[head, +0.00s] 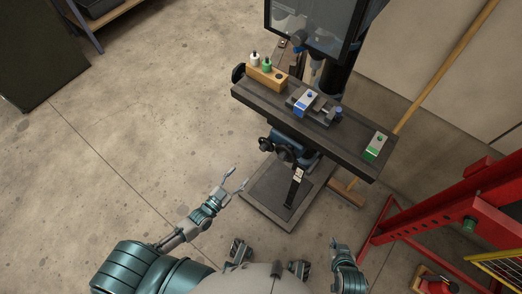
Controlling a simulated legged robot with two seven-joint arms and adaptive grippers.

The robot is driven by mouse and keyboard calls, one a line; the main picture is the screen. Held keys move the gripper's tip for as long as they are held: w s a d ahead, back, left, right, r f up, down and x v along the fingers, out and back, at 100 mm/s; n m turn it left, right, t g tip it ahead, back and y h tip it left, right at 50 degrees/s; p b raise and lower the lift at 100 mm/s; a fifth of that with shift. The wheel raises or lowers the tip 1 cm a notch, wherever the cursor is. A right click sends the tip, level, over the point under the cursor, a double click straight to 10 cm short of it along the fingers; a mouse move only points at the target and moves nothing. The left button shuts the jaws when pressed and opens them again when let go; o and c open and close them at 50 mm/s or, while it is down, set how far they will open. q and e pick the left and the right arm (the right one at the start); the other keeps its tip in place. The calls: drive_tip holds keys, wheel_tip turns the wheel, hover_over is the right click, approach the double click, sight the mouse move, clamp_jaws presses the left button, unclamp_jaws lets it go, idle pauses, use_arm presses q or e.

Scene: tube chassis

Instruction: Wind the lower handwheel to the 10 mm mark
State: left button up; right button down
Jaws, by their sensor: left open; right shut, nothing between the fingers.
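A milling-type machine with a long dark table (352,142) stands ahead of me. Below the table's front edge are dark handwheels; the lower handwheel (285,153) seems to be the one nearer me, with another dark round part (265,144) to its left. Another dark handwheel (238,73) sits at the table's left end. Marks on the wheel are too small to read. My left gripper (236,182) is open and empty, to the left of and below the lower handwheel, apart from it. My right gripper (339,243) is shut and empty, low at the right, well away from the machine.
The table carries a wooden block (267,77) with bottles, a vise (306,102) and a green-and-white block (376,145). A dark pedal or lever (294,188) rises over the machine's base plate. A red frame (440,208) stands at the right.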

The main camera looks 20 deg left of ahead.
sight(262, 149)
use_arm(q)
drive_tip(key=b+x, duration=0.1)
drive_tip(key=x, duration=0.5)
drive_tip(key=b+x, duration=0.1)
drive_tip(key=x, duration=0.6)
drive_tip(key=shift+w+f, duration=0.2)
drive_tip(key=shift+w, duration=0.15)
drive_tip(key=shift+w+d+r, duration=0.1)
drive_tip(key=shift+w+d, duration=0.1)
drive_tip(key=shift+w, duration=0.15)
use_arm(e)
drive_tip(key=w+a+r+t+y, duration=0.1)
drive_tip(key=w+a+r+t, duration=0.1)
drive_tip(key=w+r+t, duration=0.2)
drive_tip(key=w+t, duration=0.1)
drive_tip(key=w, duration=0.1)
drive_tip(key=shift+w+a, duration=0.3)
drive_tip(key=shift+w, duration=0.05)
drive_tip(key=shift+r, duration=0.1)
use_arm(q)
clamp_jaws()
drive_tip(key=shift+n, duration=2.2)
use_arm(e)
drive_tip(key=shift+s+d+f+g, duration=0.15)
drive_tip(key=shift+s+f+g, duration=0.15)
drive_tip(key=shift+f+g, duration=0.15)
